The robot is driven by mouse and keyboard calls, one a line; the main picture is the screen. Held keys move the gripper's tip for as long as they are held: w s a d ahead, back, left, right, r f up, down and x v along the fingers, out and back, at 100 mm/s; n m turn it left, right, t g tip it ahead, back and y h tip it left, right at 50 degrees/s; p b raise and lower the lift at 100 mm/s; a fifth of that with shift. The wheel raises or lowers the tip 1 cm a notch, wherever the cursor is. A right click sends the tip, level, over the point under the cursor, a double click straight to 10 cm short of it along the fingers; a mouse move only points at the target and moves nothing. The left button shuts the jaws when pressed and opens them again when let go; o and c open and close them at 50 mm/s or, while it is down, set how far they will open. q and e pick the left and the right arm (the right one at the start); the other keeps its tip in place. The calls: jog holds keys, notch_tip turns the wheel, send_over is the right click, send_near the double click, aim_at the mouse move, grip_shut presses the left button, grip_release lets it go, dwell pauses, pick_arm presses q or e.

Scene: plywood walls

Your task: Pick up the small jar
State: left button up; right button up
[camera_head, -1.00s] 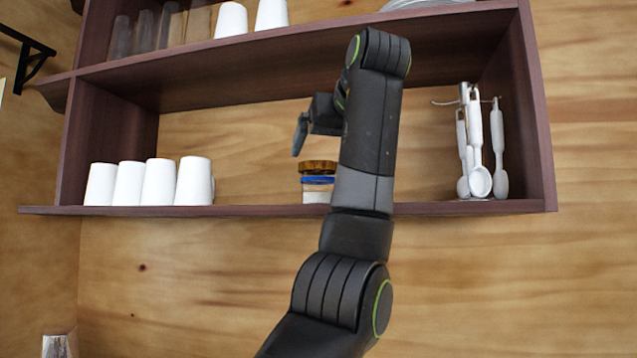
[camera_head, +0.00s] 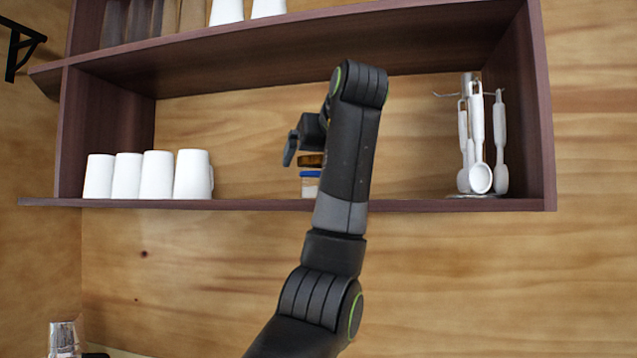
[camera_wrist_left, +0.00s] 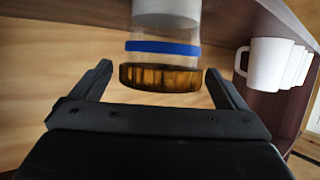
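The small jar (camera_head: 309,184) stands on the lower shelf board, partly hidden behind my left arm. It has a brown lid and a blue band around clear walls. In the left wrist view the jar (camera_wrist_left: 165,60) appears lid-down, with its pale far end at the top edge. My left gripper (camera_head: 300,143) is at about lid height. In the wrist view its two fingers are spread apart, one on each side of the lid, with visible gaps. It is open and holds nothing. My right gripper is in neither view.
Several white cups (camera_head: 156,176) stand on the shelf left of the jar. A utensil rack (camera_head: 479,140) with white hanging utensils stands at the right. The upper shelf board (camera_head: 230,62) runs above. Bare shelf lies between the cups and jar.

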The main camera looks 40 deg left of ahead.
pick_arm(q)
jog(key=c, duration=1.3)
jog(key=shift+c, duration=0.2)
jog(key=shift+r, duration=0.1)
jog(key=shift+r, duration=1.55)
jog(key=s+d+b, duration=0.4)
jog(key=d+b, duration=0.1)
jog(key=d, duration=0.3)
jog(key=s+d+b, duration=0.4)
jog(key=d+b, duration=0.2)
jog(key=d, duration=0.1)
jog(key=shift+s+d, duration=0.3)
jog(key=shift+d, duration=0.05)
